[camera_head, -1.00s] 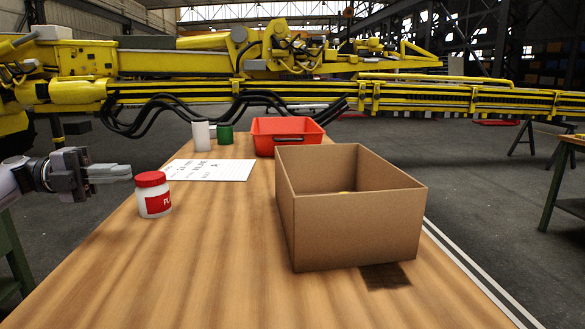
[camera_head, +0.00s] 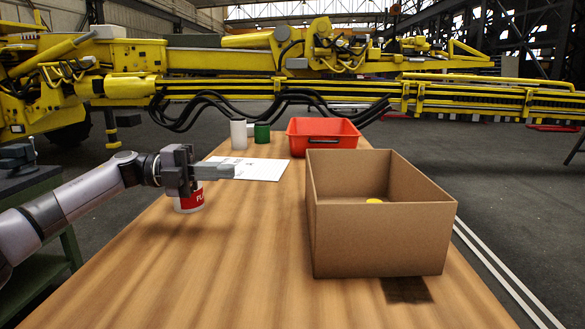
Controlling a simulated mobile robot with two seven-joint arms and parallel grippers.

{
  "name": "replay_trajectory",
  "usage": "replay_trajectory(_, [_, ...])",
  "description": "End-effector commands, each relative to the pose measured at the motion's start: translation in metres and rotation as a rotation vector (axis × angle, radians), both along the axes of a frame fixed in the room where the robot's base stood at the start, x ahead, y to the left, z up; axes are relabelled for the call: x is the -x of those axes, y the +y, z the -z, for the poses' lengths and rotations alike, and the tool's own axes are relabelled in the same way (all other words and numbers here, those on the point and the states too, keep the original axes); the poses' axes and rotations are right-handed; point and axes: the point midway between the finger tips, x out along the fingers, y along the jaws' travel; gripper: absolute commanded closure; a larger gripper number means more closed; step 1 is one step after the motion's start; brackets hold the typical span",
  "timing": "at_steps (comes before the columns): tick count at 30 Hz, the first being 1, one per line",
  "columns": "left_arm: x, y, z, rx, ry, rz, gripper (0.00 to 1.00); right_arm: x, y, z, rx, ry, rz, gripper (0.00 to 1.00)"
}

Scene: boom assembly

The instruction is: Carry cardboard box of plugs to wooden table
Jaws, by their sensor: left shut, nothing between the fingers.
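The open cardboard box (camera_head: 380,240) stands at the right side of the wooden table (camera_head: 200,270), with a dark patch of shadow below its near right corner. A small yellow thing (camera_head: 374,201) shows inside it; the rest of its contents are hidden by the walls. My left gripper (camera_head: 226,171) is shut and empty. It is left of the box and apart from it, in front of the white jar with a red label (camera_head: 190,203), whose top it hides. My right gripper is not in view.
A red tray (camera_head: 323,143), a green can (camera_head: 262,133) and a white cylinder (camera_head: 238,135) stand at the far end. A paper sheet (camera_head: 262,170) lies in front of them. The near left of the table is clear. A yellow boom (camera_head: 300,92) spans the background.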

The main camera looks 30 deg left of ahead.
Motion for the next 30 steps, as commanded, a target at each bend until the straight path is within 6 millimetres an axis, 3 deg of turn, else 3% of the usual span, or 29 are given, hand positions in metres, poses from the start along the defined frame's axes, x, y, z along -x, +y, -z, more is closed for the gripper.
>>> replay_trajectory(15, [-0.057, -0.095, -0.004, 0.002, -0.003, 0.003, 1.0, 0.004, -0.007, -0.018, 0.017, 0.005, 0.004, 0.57])
replay_trajectory(22, [-0.07, -0.116, -0.002, 0.0, -0.001, 0.001, 1.0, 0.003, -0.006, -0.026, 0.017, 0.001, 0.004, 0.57])
replay_trajectory(30, [-0.073, -0.119, 0.0, -0.001, -0.001, -0.001, 1.0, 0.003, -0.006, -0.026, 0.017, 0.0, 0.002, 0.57])
